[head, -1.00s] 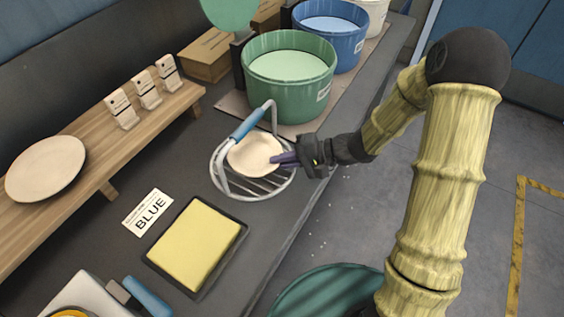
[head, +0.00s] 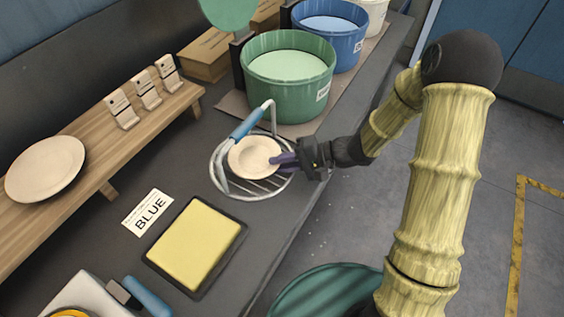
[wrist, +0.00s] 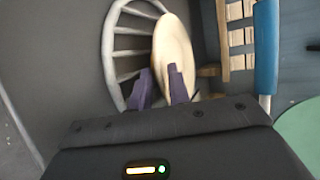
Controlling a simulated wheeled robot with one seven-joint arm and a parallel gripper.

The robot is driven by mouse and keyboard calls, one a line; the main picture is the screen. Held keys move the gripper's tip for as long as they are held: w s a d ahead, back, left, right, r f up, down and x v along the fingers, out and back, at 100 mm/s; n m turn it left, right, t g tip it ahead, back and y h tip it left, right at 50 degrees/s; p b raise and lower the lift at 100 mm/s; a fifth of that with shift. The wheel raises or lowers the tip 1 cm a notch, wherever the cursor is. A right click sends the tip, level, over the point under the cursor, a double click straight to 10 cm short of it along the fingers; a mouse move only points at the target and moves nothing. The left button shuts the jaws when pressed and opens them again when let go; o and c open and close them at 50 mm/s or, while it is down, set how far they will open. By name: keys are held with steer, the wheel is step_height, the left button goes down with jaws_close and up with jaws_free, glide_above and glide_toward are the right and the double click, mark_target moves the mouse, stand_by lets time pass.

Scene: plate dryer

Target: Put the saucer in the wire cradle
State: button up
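The pale cream saucer (head: 252,155) is within the outline of the round wire cradle (head: 262,188), which has a blue-gripped handle (head: 248,124). In the wrist view the saucer (wrist: 174,45) appears tilted over the cradle's bars (wrist: 128,42). My gripper (head: 281,163) is at the saucer's right edge in the head view. Its two purple fingers (wrist: 160,88) stand apart in the wrist view, one on each side of the saucer's near rim, with a gap showing. Contact between the saucer's underside and the wires is hidden.
Green (head: 289,90) and blue (head: 329,38) tubs stand behind the cradle. A yellow sponge pad (head: 196,247) on a dark tray and a BLUE card (head: 148,212) lie in front. A wooden rack (head: 92,150) with a plate (head: 46,168) is left. The counter edge is close on the right.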

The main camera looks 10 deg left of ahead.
steer(key=v, duration=1.2)
steer(key=shift+s, duration=0.1)
steer(key=shift+s+f, duration=0.1)
steer(key=shift+s, duration=0.15)
steer(key=s+d+f+g+h, duration=0.1)
steer(key=s+d+f+h, duration=0.1)
steer(key=s+d+h, duration=0.35)
steer(key=s+d+r+n+t+h, duration=0.1)
steer(key=s+d+r+t+h, duration=0.2)
steer(key=h, duration=0.5)
steer(key=d+t, duration=0.1)
steer(key=d, duration=0.1)
steer(key=shift+d+r, duration=0.3)
steer(key=shift+d, duration=0.05)
